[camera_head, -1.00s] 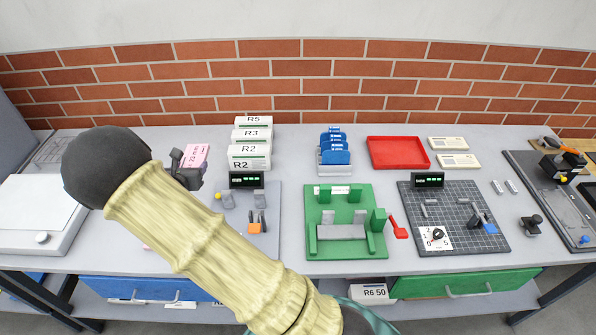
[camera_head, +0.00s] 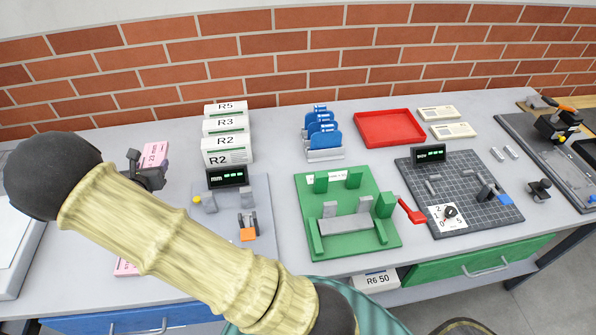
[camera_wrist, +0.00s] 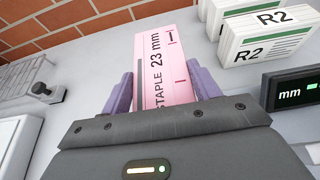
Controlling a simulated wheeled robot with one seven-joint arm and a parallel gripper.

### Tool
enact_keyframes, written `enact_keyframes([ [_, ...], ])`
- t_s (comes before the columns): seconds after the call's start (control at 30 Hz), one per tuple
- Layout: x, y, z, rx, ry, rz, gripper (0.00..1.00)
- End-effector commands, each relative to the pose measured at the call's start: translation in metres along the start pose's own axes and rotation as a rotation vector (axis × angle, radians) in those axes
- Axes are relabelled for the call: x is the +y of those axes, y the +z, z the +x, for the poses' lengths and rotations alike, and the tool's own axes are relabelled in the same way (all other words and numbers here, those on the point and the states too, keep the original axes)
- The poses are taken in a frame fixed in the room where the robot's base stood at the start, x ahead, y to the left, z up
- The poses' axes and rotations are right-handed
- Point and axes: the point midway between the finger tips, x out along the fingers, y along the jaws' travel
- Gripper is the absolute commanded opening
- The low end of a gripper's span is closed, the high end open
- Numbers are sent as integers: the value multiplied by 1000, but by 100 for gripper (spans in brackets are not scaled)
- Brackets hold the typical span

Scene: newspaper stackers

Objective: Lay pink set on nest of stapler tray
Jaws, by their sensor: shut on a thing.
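The pink set, a pink block marked "STAPLE 23 mm" (camera_wrist: 163,62), stands between the two purple fingers of my gripper (camera_wrist: 160,92) in the wrist view. The fingers are shut on its sides. In the head view the pink block (camera_head: 155,154) shows at the left, partly behind my gripper (camera_head: 147,172) and arm. At the far right of the bench is a dark-edged tray (camera_head: 533,160) with a black device like a stapler (camera_head: 557,119) on it. This tray is cut by the picture edge, and I cannot make out its nest clearly.
A grey board with a display (camera_head: 227,177), a green fixture (camera_head: 347,250) with a red lever (camera_head: 411,211), and a dark gridded board (camera_head: 487,222) stand between. Behind are white R-marked boxes (camera_head: 227,151), blue holders (camera_head: 323,140) and a red tray (camera_head: 390,128).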

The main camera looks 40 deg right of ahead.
Motion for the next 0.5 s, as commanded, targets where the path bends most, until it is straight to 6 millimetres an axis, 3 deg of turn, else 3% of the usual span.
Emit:
enact_keyframes([
  [0.37,0,-1,0,0,0,0,36],
  [0.5,0,-14,6,1,-2,-3,36],
])
